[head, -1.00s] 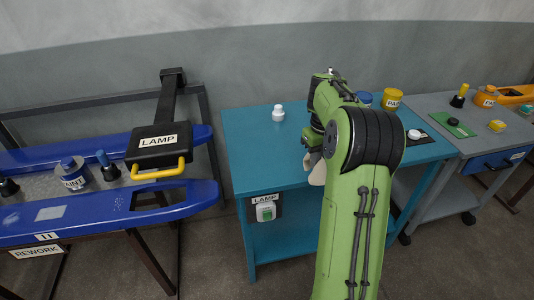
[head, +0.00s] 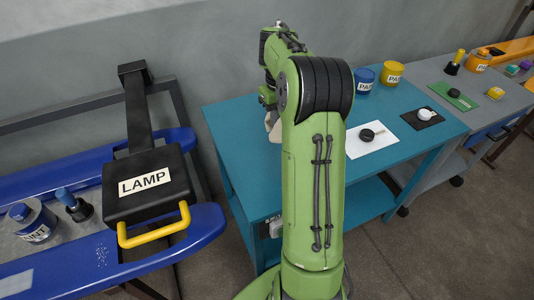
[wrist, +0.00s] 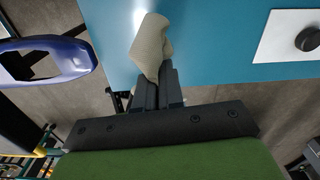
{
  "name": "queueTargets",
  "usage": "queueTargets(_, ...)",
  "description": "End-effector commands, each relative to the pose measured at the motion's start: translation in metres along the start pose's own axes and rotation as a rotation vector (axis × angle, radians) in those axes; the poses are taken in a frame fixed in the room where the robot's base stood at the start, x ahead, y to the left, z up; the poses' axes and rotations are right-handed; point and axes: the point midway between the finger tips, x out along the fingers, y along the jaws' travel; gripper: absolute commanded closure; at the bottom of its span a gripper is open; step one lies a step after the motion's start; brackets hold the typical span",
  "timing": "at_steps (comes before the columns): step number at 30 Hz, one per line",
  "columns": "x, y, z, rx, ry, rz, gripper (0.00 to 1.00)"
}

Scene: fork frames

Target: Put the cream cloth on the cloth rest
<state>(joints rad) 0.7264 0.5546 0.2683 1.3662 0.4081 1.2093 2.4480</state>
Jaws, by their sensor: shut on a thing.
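The cream cloth (wrist: 150,45) hangs folded in my gripper (wrist: 158,82) in the wrist view. The jaws are shut on it and it sticks out past the fingertips, over the edge of the blue table. In the head view a pale bit of the cloth (head: 274,128) shows left of my arm, and my fingertips are mostly hidden behind the arm. No thing is marked as the cloth rest. A pale flat patch (head: 15,284) lies on the blue frame at the lower left, but I cannot tell whether it is the rest.
A black lamp box (head: 148,186) with a yellow handle (head: 154,227) stands over the blue frame (head: 205,225). The blue table (head: 232,130) bears a white sheet (head: 356,148) with a black puck, a black mat (head: 432,121) and paint tins (head: 392,74). A grey cart stands at right.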

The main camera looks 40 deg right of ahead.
Motion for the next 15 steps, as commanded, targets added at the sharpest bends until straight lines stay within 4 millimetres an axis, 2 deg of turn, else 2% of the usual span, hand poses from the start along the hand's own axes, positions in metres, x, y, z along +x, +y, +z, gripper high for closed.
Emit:
queueTargets(9,0.067,0.0,-0.001,-0.001,0.005,0.003,1.0)
queueTargets(15,0.094,0.0,0.0,-0.001,0.002,0.002,1.0)
